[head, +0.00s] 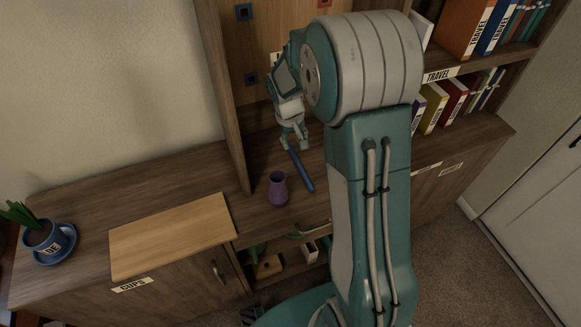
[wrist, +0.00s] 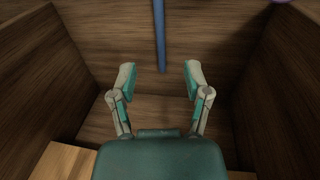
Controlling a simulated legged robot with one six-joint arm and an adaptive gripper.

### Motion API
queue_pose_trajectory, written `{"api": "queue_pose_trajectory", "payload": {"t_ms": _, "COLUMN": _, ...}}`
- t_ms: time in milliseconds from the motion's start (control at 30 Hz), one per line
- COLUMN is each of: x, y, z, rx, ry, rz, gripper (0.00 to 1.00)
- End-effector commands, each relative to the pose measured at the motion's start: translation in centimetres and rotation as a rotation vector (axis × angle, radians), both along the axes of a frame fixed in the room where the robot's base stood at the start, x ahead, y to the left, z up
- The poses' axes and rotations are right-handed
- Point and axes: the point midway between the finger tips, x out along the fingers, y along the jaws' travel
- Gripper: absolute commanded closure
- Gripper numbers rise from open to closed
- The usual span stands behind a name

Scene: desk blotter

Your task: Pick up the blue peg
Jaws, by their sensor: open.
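The blue peg (head: 302,171) is a slim rod lying on the dark wooden surface of the cabinet, just right of a purple vase. My gripper (head: 295,144) is open and empty near the peg's far end. In the wrist view the peg (wrist: 159,35) runs down from the top edge, and its near end shows between the two spread fingertips of my gripper (wrist: 160,70). The fingers do not close on it. I cannot tell how high the fingertips are above the surface.
The purple vase (head: 278,190) stands close to the peg. A wooden upright (head: 226,110) rises left of my gripper. A light wooden board (head: 172,236) and a blue cup with a plant (head: 48,238) sit further left. Books (head: 454,103) fill shelves at right.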

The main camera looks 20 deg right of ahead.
Motion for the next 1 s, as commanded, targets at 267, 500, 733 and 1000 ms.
{"api": "queue_pose_trajectory", "payload": {"t_ms": 267, "x": 0.7, "y": -1.1, "z": -3.3, "rx": 0.000, "ry": 0.028, "rz": -0.001, "gripper": 0.38}}
{"api": "queue_pose_trajectory", "payload": {"t_ms": 500, "x": 0.6, "y": -1.3, "z": -6.9, "rx": -0.005, "ry": 0.027, "rz": 0.000, "gripper": 0.38}}
{"api": "queue_pose_trajectory", "payload": {"t_ms": 733, "x": 0.6, "y": -1.5, "z": -8.9, "rx": -0.004, "ry": 0.027, "rz": 0.000, "gripper": 0.38}}
{"api": "queue_pose_trajectory", "payload": {"t_ms": 1000, "x": 0.6, "y": -2.2, "z": -12.5, "rx": -0.003, "ry": 0.026, "rz": 0.000, "gripper": 0.38}}
